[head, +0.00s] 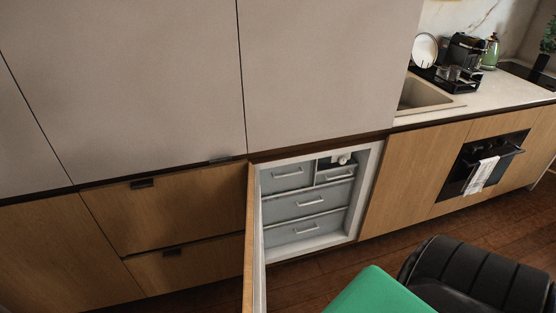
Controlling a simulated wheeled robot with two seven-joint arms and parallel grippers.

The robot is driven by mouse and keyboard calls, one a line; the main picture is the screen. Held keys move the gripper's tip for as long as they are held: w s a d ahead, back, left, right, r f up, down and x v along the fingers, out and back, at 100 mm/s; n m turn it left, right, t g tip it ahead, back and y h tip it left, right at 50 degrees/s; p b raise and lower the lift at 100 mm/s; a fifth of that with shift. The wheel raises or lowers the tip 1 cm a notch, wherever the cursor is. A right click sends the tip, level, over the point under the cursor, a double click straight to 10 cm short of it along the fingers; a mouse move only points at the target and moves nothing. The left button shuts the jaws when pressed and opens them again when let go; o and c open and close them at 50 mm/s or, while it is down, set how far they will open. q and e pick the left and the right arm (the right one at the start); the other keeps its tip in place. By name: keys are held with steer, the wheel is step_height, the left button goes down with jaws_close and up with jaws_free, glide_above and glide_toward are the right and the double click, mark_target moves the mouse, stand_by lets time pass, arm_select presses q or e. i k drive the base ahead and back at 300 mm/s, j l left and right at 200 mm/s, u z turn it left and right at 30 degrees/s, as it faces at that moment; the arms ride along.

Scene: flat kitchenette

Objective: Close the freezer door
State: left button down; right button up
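The freezer (306,203) is built into the lower cabinet row, with grey drawers inside a white frame. Its wooden-faced freezer door (250,245) stands wide open. It is hinged at the left side of the opening and sticks out toward me, seen nearly edge-on. The door's lower end runs out of the bottom of the picture. Neither of my grippers shows in the head view.
A black padded chair (480,275) and a green surface (380,292) stand at the bottom right, in front of the freezer. Wooden drawers (170,212) lie left of the door. An oven (484,165) with a towel is at the right. Dark wooden floor (300,275) shows between the door and the green surface.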

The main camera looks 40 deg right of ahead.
mark_target(255, 278)
steer(key=i+j+z, duration=0.1)
steer(key=z, duration=0.3)
steer(key=i+j+z, duration=0.1)
steer(key=j+z, duration=0.5)
steer(key=z, duration=0.25)
steer(key=j+z, duration=0.4)
steer(key=k+j+z, duration=0.15)
steer(key=k, duration=0.4)
